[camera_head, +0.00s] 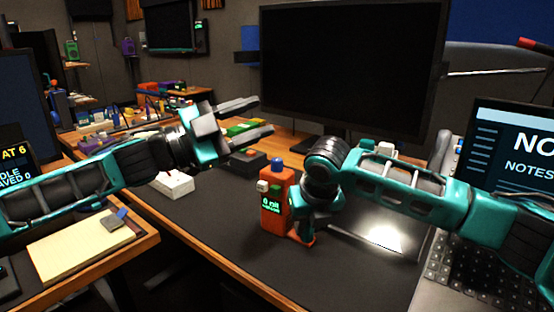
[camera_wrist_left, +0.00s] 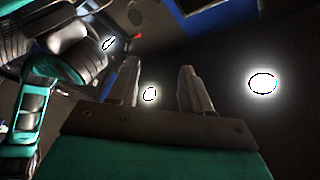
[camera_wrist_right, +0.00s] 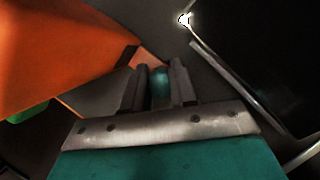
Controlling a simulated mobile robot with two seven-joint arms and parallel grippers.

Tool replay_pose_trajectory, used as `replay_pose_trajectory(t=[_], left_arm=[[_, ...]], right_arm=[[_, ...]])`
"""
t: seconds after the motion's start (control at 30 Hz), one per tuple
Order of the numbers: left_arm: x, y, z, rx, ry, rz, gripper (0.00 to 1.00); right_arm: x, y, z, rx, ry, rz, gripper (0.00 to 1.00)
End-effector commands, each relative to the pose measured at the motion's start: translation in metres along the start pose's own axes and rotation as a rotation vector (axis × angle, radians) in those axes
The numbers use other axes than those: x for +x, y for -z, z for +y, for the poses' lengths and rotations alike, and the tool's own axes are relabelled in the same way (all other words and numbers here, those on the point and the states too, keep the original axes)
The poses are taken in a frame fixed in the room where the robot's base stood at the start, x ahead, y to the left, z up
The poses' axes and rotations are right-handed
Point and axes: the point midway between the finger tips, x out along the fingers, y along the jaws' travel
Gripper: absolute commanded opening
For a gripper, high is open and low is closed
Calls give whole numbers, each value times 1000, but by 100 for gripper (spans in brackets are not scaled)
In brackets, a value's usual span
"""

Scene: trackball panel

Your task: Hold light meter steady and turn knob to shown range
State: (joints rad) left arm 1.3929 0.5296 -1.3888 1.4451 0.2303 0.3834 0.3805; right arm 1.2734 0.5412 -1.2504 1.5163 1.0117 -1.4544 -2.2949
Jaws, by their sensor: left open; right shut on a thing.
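The orange light meter (camera_head: 286,186) stands upright on the dark desk mat. Its front has a small green-lit display (camera_head: 271,206) that seems to end in "nit"; the line below is too small to read. A blue cap (camera_head: 278,164) sits on its top, and a pale block (camera_head: 263,186) shows at its left edge. I cannot tell which part is the knob. My right gripper (camera_head: 303,230) points down at the meter's right side. In the right wrist view it is shut on a small teal part (camera_wrist_right: 160,83) beside the orange body. My left gripper (camera_head: 268,116) is open and empty, above and behind the meter.
A black monitor (camera_head: 350,70) stands behind the meter. A laptop (camera_head: 510,165) is at the right, and a white device (camera_head: 173,184) lies on the mat at left. A notepad (camera_head: 80,247) is on the wooden desk at the left. The mat in front of the meter is clear.

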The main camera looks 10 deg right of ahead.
Motion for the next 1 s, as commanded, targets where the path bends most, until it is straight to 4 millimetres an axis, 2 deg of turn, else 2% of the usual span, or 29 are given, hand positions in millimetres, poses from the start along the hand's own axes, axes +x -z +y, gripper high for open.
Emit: replay_pose_trajectory(t=[0.1,0.2,0.33,0.5,0.67,1.0], left_arm=[[-25,-23,16,-296,68,-102,49],[-43,-39,32,-506,108,-180,49],[-60,-52,50,-698,138,-257,49],[-67,-59,63,-808,151,-302,49],[-53,-64,64,-819,151,-305,49],[8,-84,62,-812,151,-304,49]], right_arm=[[0,0,0,0,0,0,0],[0,0,0,0,0,0,0],[0,0,0,0,0,0,0],[0,0,0,0,0,0,0],[0,0,0,0,-1,0,0],[0,0,0,0,-1,0,0]])
